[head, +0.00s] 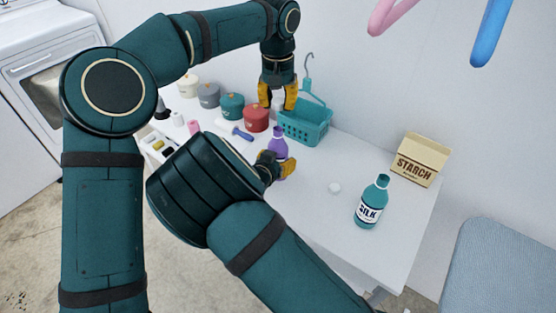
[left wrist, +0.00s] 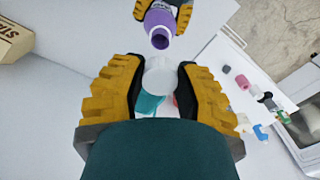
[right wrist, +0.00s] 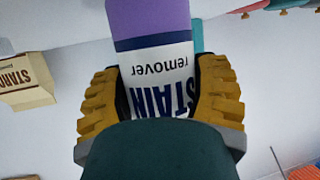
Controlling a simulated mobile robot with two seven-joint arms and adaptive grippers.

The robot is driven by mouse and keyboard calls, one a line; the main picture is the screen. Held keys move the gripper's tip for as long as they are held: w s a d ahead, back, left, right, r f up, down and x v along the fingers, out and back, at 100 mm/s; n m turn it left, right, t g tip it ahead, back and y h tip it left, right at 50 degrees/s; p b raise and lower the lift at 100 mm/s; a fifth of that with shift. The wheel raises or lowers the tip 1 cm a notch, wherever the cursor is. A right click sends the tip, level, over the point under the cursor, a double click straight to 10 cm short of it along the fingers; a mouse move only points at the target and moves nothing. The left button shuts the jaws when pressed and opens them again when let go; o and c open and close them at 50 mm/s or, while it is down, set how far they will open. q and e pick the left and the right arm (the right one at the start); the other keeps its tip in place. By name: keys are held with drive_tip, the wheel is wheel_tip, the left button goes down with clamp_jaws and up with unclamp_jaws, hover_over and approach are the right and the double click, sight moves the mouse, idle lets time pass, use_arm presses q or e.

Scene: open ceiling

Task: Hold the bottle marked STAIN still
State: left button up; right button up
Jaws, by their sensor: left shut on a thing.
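The purple STAIN bottle (head: 278,144) stands upright over the white table, its neck uncapped. My right gripper (head: 276,165) is shut on it from the near side. In the right wrist view the white label reading STAIN remover (right wrist: 160,85) lies between both fingers. My left gripper (head: 278,93) is above and behind the bottle, pointing down. It is shut on a small white cap (left wrist: 159,75), apart from the bottle's open mouth (left wrist: 160,38). The bottle's base is partly hidden by my right gripper.
A teal SILK bottle (head: 371,203), a loose white cap (head: 334,188) and a STARCH box (head: 420,160) stand to the right. A teal basket (head: 305,124) is close behind. Several canisters, including a red one (head: 256,118), line the wall. A blue-handled brush (head: 238,131) lies left.

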sight(278, 129)
drive_tip(key=shift+c, duration=0.9)
use_arm(q)
drive_tip(key=shift+s+f, duration=0.1)
drive_tip(key=shift+f, duration=2.4)
drive_tip(key=shift+f, duration=0.1)
drive_tip(key=shift+f, duration=0.75)
drive_tip(key=shift+f, duration=0.55)
